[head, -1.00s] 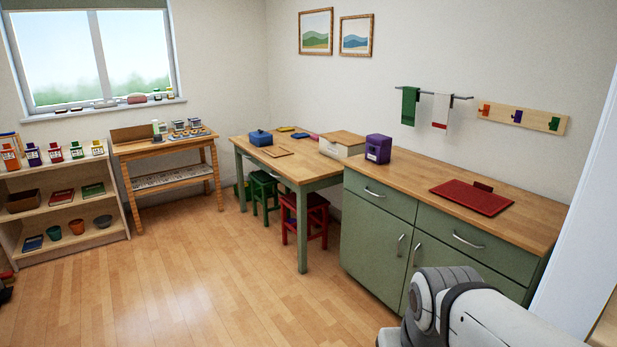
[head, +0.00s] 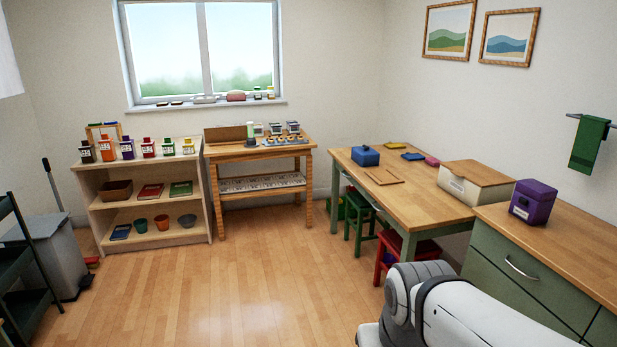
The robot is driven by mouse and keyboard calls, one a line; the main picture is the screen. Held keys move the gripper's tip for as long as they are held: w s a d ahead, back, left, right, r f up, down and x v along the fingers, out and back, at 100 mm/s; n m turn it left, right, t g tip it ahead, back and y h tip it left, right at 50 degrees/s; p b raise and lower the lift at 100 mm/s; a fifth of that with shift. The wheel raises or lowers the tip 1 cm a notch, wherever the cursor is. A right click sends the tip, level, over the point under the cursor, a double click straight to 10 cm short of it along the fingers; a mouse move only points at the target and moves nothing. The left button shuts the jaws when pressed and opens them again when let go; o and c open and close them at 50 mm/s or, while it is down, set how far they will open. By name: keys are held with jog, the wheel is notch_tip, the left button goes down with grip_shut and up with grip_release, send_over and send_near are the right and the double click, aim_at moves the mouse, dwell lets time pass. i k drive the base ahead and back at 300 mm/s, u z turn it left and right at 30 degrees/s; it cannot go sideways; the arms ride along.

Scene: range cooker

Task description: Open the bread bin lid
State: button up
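A cream box with a wooden lid (head: 478,173), which looks like the bread bin (head: 458,188), stands where the table meets the green cabinet. Its lid lies flat and looks shut. A small label is on its front. Only a white and grey part of my own arm shows at the lower right. My gripper is out of view.
A purple box (head: 532,203) stands on the cabinet, close right of the bin. The table (head: 415,205) also holds a blue box (head: 365,155) and a wooden board (head: 384,176). Green (head: 358,210) and red (head: 410,245) stools stand under it. The middle floor (head: 240,280) is clear.

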aim_at(477, 172)
jog(key=z, duration=0.05)
jog(key=i, duration=1.6)
jog(key=z, duration=0.85)
jog(key=i, duration=1.75)
jog(key=z, duration=0.6)
